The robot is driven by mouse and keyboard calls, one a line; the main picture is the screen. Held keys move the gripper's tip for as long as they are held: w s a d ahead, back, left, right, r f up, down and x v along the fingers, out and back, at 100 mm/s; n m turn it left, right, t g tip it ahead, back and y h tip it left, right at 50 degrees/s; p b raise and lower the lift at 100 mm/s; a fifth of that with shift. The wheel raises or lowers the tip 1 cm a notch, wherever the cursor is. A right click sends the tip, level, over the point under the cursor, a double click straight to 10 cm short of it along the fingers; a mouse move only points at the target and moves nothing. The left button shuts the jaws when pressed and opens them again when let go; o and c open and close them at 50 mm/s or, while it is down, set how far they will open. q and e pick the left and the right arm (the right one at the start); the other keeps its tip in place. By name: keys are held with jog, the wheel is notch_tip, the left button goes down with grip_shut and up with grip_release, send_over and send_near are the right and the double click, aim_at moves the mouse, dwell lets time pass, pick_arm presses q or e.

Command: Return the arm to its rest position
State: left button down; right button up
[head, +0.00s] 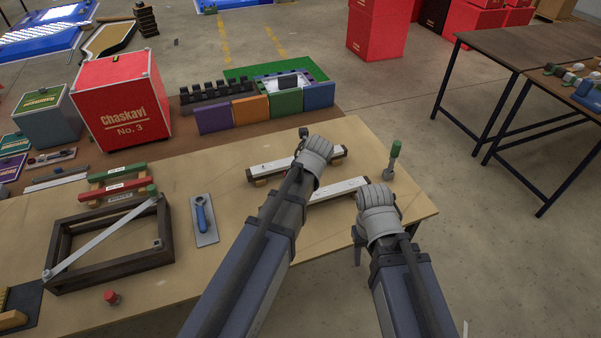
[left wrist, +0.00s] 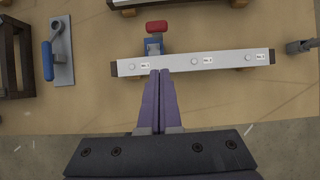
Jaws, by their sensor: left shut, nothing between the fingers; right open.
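My left gripper (head: 312,157) is over the wooden table, and its fingertips are hidden in the head view. In the left wrist view its two purple fingers (left wrist: 160,82) are shut together with nothing between them. Their tips overlap the front edge of a pale bar with numbered labels (left wrist: 205,62); I cannot tell whether they touch it. The bar also shows between my arms in the head view (head: 340,189). My right gripper (head: 374,208) is open at the table's right edge. Its fingers are mostly hidden behind the hand.
A second pale bar (head: 268,167) lies behind. A red-topped blue clamp (left wrist: 155,38) stands by the near bar. A green-topped tool (head: 393,158) stands near the right edge. A trowel (head: 204,219) and dark wooden frame (head: 112,257) lie left.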

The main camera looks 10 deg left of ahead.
pick_arm(q)
jog(key=s+d+f+n+g+b, duration=0.1)
jog(key=s+d+f+n, duration=0.1)
jog(key=s+n, duration=0.5)
jog(key=s+d+f+n+g+h+b, duration=0.1)
jog(key=s+d+n, duration=0.4)
jog(key=n, duration=0.5)
jog(key=s+d+f+n+g+h+b, duration=0.1)
jog(key=s+d+f+n+g, duration=0.1)
jog(key=s+n, duration=0.6)
jog(key=shift+s+d+f+g, duration=0.4)
jog(key=shift+s+d+g, duration=0.2)
jog(key=shift+s+d, duration=0.25)
